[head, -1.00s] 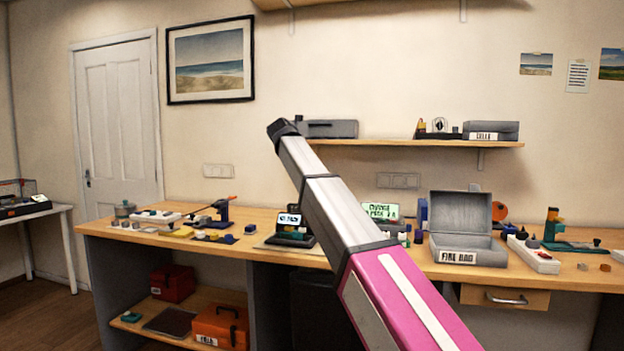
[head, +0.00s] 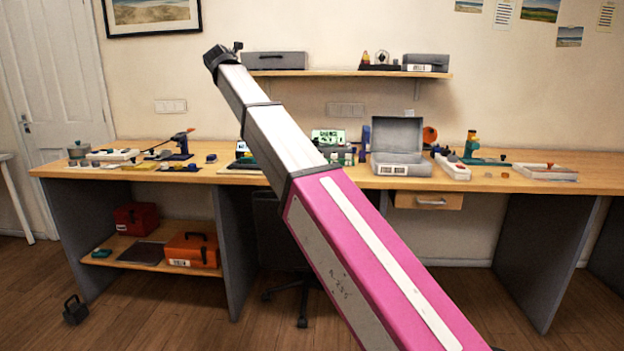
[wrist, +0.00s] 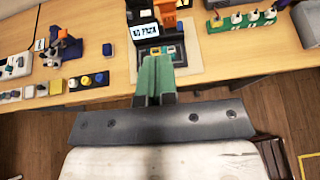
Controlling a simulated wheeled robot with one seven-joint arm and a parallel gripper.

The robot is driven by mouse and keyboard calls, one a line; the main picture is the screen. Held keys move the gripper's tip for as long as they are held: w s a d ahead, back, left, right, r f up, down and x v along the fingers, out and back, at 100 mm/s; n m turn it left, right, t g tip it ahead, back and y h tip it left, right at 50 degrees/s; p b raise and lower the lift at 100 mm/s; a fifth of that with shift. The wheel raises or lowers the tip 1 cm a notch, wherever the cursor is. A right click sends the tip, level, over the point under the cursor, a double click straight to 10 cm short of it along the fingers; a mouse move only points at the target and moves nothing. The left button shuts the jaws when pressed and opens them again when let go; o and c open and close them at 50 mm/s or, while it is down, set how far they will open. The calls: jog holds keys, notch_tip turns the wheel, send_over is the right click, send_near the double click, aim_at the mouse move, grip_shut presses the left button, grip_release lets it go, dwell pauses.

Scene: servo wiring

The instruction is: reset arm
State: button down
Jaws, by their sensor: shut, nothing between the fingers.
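My arm with its pink and silver links reaches up and to the left across the head view, in front of the workbench (head: 330,182). The dark end of the arm shows at the upper left, but the fingers are too small to make out there. In the wrist view my gripper (wrist: 158,85) has its two green fingers together, shut and empty. The fingers point toward a small device with a lit screen (wrist: 145,31) on the bench and appear apart from it.
An open grey box (head: 400,168) stands on the bench, with servo parts and trays on both sides. A wall shelf (head: 345,73) holds more boxes. Red (head: 138,215) and orange (head: 192,250) toolboxes sit on the lower shelf.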

jog(key=s+d+f+m+g, duration=0.2)
jog(key=d+f+m, duration=0.55)
jog(key=f, duration=0.75)
jog(key=s+d+f+m+g, duration=0.2)
jog(key=d+f+m+g, duration=0.15)
jog(key=d+f, duration=0.85)
jog(key=s+d+f+m+g, duration=0.15)
jog(key=d+f+m, duration=0.5)
jog(key=f, duration=1.05)
jog(key=s+d+f+m+g, duration=0.3)
jog(key=s+d+f+m, duration=0.5)
jog(key=s+f, duration=0.4)
jog(key=s+d+f+m+g+y, duration=0.1)
jog(key=s+d+f+m+g, duration=0.1)
jog(key=s+d+f+m, duration=0.7)
jog(key=s+d+f, duration=0.1)
jog(key=s+f, duration=0.2)
jog(key=s, duration=0.2)
jog(key=shift+d+f+g+y, duration=0.2)
jog(key=shift+g+y, duration=0.1)
jog(key=shift+g, duration=0.1)
